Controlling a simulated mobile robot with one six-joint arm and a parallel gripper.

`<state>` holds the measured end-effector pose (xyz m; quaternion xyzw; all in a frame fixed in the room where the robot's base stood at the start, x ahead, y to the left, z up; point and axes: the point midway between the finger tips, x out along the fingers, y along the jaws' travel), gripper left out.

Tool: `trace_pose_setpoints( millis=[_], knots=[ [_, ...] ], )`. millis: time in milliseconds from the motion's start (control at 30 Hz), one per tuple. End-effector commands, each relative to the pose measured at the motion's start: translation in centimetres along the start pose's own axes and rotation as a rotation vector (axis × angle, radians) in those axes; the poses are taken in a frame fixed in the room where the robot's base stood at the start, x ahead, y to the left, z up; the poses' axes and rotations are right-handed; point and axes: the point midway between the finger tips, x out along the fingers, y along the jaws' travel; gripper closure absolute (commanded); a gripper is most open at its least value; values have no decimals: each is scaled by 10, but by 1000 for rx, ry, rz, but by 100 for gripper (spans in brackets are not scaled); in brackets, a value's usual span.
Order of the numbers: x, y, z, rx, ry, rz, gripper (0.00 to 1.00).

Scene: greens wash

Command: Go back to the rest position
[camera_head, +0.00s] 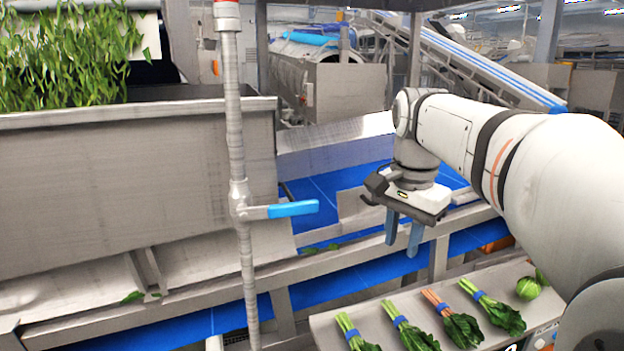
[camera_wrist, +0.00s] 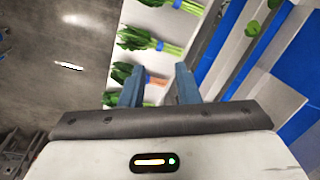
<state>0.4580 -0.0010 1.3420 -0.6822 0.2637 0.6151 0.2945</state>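My gripper (camera_head: 403,238) hangs from my arm in the head view, with its two blue fingers pointing down. The fingers stand apart with nothing between them. It is above the metal frame rail, behind the tray of greens. In the wrist view my gripper (camera_wrist: 159,88) also shows open and empty, with the bunches of greens beyond its fingertips. A vertical pipe with a blue-handled valve (camera_head: 292,209) stands to the left of my gripper, apart from it. The handle points sideways to the right.
Blue conveyor belts (camera_head: 345,283) run behind. Open space surrounds the gripper's fingers.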

Motion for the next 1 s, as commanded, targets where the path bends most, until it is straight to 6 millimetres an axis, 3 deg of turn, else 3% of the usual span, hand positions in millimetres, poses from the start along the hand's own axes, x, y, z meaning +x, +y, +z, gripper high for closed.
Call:
trace_pose_setpoints(
  millis=[300, 500, 700, 1000],
  knots=[
    [89, 77, 75, -490, 106, -62, 71],
    [140, 114, 111, -726, 166, -74, 71],
    [159, 128, 122, -816, 189, -75, 71],
    [160, 128, 122, -819, 189, -75, 71]
  ],
)
